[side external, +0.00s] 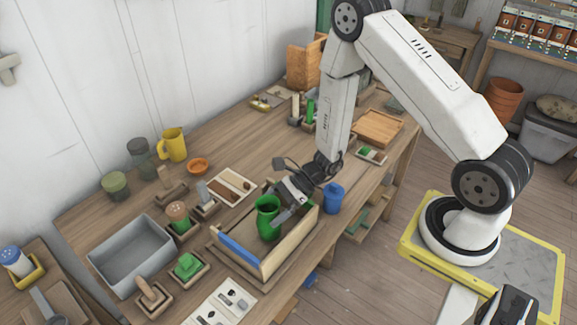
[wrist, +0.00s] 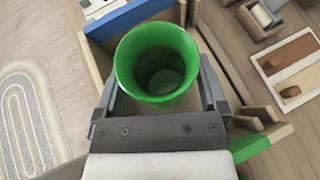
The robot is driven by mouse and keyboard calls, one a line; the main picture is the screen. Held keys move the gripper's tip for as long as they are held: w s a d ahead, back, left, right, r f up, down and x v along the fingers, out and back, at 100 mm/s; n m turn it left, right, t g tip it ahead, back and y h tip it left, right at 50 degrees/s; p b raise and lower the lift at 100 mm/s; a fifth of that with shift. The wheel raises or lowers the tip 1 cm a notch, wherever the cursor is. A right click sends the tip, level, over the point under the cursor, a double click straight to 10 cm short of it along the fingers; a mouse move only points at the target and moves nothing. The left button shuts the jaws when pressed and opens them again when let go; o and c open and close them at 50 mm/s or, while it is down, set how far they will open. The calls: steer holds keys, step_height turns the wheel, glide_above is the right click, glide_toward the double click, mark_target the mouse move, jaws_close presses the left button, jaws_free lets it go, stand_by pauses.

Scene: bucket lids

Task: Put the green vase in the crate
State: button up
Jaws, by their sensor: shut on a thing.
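The green vase (side external: 267,212) is upright, with its open mouth facing up. It is within the walls of the wooden crate (side external: 291,243), which has a blue strip along one end. I cannot tell whether its base touches the crate floor. My gripper (side external: 281,208) is shut on the vase from the side, reaching in over the crate. In the wrist view the vase's round rim (wrist: 157,60) sits between the two fingers, and the crate's blue-edged end (wrist: 130,17) shows beyond it. The fingers hide part of the vase's sides.
A blue cup (side external: 333,198) stands close to the crate's right side. A grey bin (side external: 130,256), a small tray with a green block (side external: 188,266) and a white board with small parts (side external: 222,303) lie to the left and front. A yellow mug (side external: 173,145) stands behind.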

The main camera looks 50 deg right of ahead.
steer(key=shift+f, duration=0.85)
steer(key=shift+f, duration=0.1)
steer(key=o, duration=1.1)
steer(key=v, duration=1.2)
steer(key=shift+d, duration=0.1)
